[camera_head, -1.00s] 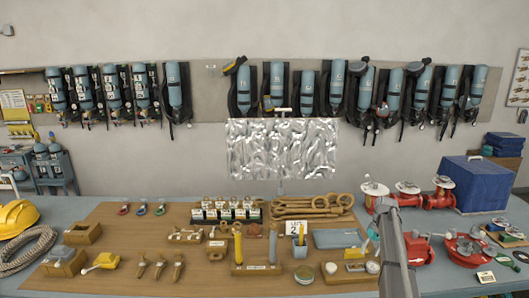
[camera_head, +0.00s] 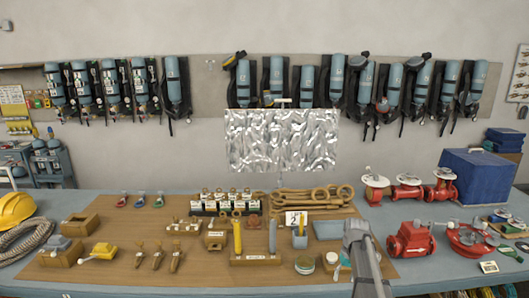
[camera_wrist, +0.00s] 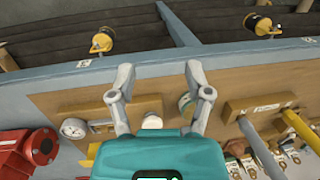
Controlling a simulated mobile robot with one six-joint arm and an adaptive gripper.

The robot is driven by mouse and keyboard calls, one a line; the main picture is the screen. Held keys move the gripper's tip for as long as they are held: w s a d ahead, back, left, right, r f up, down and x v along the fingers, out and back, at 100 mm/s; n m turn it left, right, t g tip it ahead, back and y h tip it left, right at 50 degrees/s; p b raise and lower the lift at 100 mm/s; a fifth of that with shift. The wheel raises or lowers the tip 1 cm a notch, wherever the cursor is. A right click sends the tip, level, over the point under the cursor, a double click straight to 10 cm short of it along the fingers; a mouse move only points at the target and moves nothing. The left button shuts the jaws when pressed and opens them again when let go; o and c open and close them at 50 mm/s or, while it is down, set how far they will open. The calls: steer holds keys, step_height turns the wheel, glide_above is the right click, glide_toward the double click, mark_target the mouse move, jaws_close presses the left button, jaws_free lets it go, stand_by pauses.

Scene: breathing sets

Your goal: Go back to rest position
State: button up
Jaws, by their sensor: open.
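My gripper (camera_wrist: 159,74) is open and empty in the wrist view, its two grey fingers spread above the front part of the wooden board (camera_wrist: 165,70). A white round cap (camera_wrist: 152,121) and a small jar (camera_wrist: 187,104) show near and between the fingers, apart from them as far as I can see. In the head view my grey arm reaches over the right part of the board (camera_head: 210,275). The gripper itself is mostly hidden there behind the arm.
Red valves (camera_head: 411,240) stand right of the board, with a blue box (camera_head: 475,176) behind. A yellow-handled tool (camera_head: 238,236) stands upright in a wooden block (camera_head: 256,260). A yellow helmet (camera_head: 16,212) sits at left. Breathing sets (camera_head: 277,80) hang on the wall.

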steer(key=s+a+f+b, duration=0.3)
steer(key=s+a, duration=0.2)
steer(key=s, duration=0.3)
steer(key=s+a+f+t+h+b, duration=0.1)
steer(key=s+a+f, duration=0.3)
steer(key=s, duration=0.5)
steer(key=shift+a+b, duration=0.65)
steer(key=shift+b, duration=0.25)
steer(key=shift+w, duration=0.1)
steer(key=shift+c, duration=0.6)
steer(key=shift+d, duration=0.15)
